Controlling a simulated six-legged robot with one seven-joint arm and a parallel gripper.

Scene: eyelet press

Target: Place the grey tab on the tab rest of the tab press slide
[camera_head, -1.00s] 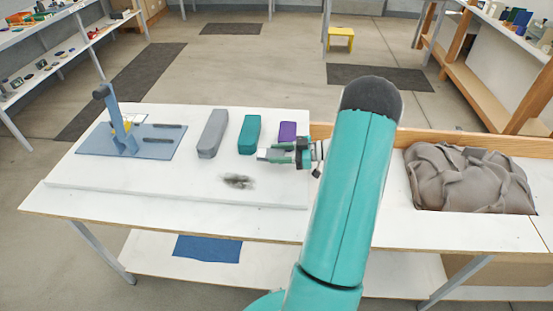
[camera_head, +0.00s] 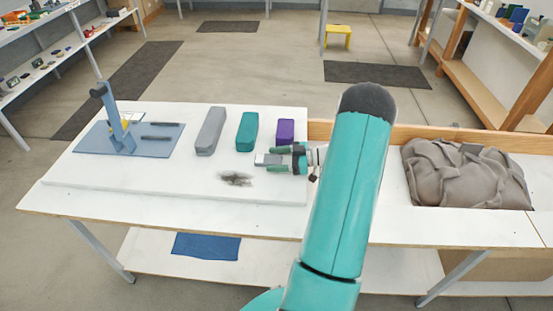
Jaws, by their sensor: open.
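The grey tab (camera_head: 211,131) is a long rounded block lying on the white board, left of a teal block. The tab press (camera_head: 89,143) stands at the board's left end, with a flat blue base and an upright blue post. Two dark strips lie on its base. The slide and its tab rest are too small to tell apart. My gripper (camera_head: 271,159) is open over the board, right of the grey tab and apart from it, near the teal and purple blocks. A light grey piece shows at its fingers; I cannot tell what it is.
A teal block (camera_head: 247,132) and a purple block (camera_head: 285,131) lie right of the grey tab. A dark smudge (camera_head: 236,179) marks the white board (camera_head: 150,184). A crumpled grey-brown cloth heap (camera_head: 466,174) lies far right. The board's front left is clear.

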